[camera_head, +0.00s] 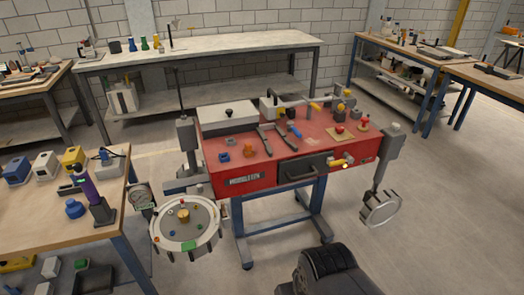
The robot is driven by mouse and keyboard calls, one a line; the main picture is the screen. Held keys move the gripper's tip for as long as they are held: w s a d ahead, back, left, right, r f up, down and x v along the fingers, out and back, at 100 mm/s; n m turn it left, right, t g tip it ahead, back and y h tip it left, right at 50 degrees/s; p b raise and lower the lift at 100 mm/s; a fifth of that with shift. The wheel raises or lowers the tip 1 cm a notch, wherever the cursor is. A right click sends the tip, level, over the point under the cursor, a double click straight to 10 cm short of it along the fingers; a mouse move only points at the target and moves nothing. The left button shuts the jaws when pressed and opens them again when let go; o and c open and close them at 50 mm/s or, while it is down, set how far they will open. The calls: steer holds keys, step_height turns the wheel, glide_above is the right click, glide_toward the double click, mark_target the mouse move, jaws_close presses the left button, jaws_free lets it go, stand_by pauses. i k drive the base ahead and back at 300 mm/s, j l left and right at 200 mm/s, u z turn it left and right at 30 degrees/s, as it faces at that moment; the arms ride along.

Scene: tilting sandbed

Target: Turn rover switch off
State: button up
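No rover or switch can be made out with certainty. A red workbench (222,181) on a blue wheeled frame stands in the middle of the room. Its front has a dark panel with a handle (301,176). A small yellow part (338,162) with a pale end sits at the right of that panel, too small to tell whether it is a switch. A dark, ridged, rounded shape (328,262) rises at the bottom edge; I cannot tell whether it is a wheel or part of my own body. My gripper is not recognizable in view.
A round tray (160,236) with small coloured parts stands left of the red workbench. A round metal piece (381,211) hangs at its right. A wooden table (30,215) is at left. Benches line the back and right. Floor at lower right is clear.

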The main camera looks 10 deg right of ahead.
mark_target(340, 129)
steer(key=i+l, duration=1.05)
steer(key=l, duration=0.15)
steer(key=i+l+u, duration=0.1)
steer(key=i+l, duration=0.45)
